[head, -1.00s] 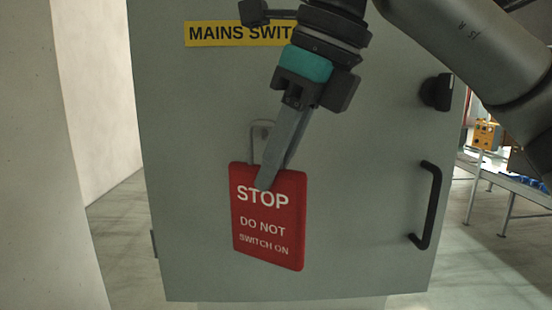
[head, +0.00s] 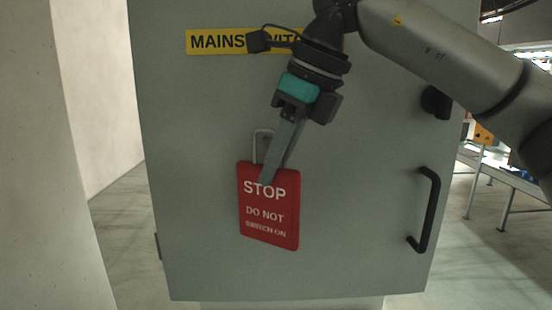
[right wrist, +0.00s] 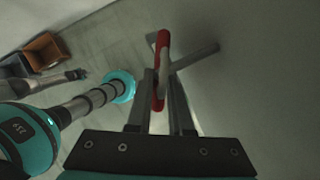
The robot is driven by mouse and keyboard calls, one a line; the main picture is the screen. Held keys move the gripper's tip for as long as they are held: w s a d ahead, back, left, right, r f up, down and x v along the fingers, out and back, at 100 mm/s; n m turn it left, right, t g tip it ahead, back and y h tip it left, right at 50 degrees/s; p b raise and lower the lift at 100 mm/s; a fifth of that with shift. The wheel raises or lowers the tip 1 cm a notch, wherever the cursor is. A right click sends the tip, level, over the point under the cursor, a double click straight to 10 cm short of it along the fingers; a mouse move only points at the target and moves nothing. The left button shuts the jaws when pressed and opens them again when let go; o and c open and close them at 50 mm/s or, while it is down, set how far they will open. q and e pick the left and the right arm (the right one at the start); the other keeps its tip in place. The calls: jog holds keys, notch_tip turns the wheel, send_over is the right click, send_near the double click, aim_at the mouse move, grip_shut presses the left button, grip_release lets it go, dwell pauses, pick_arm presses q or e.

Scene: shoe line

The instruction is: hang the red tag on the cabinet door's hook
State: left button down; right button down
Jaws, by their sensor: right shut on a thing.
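The red tag (head: 268,222), lettered STOP DO NOT SWITCH ON, hangs nearly upright in front of the grey cabinet door (head: 360,150). A grey wire loop (head: 257,146) stands up from its top edge. My right gripper (head: 268,178) comes down from above and is shut on the tag's upper part. In the right wrist view the tag (right wrist: 162,60) shows nearly edge-on between the fingers, with a grey bar (right wrist: 197,57) beside it; I cannot tell whether that is the loop or the hook. I cannot make out the door's hook clearly in the head view.
A yellow MAINS SWITCH label (head: 215,41) is partly covered by my right wrist. A black door handle (head: 432,210) and a black knob (head: 436,102) are on the door's right side. A pale wall or post (head: 45,160) stands at left.

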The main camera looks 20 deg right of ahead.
jog(key=w, duration=0.1)
jog(key=f, duration=0.1)
jog(key=w, duration=0.1)
jog(key=shift+w+d+f, duration=0.15)
jog(key=shift+w+d, duration=0.2)
dwell(0.6)
jog(key=c, duration=0.7)
grip_release()
jog(key=shift+d, duration=0.1)
jog(key=shift+c, duration=0.2)
